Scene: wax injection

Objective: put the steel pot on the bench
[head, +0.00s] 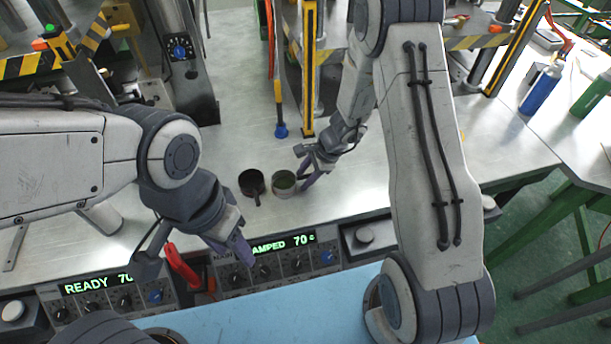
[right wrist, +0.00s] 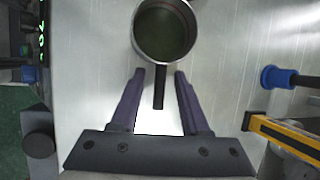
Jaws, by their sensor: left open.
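A steel pot (head: 285,183) with dark green contents stands on the metal bench (head: 350,190), close behind the control panels. In the right wrist view the pot (right wrist: 165,30) shows from above, its dark handle pointing toward my gripper. My right gripper (head: 307,172) is beside the pot on its right. Its two fingers (right wrist: 156,98) are apart, with the handle's end between them and gaps on both sides. My left gripper (head: 243,250) is open and empty above the front panel, away from the pot.
A second, darker pot (head: 252,183) stands just left of the steel pot. Control panels (head: 265,255) line the front edge. A blue-tipped hose (head: 281,130) and a yellow-black post (head: 309,70) rise behind. A red handle (head: 181,268) is beside my left gripper.

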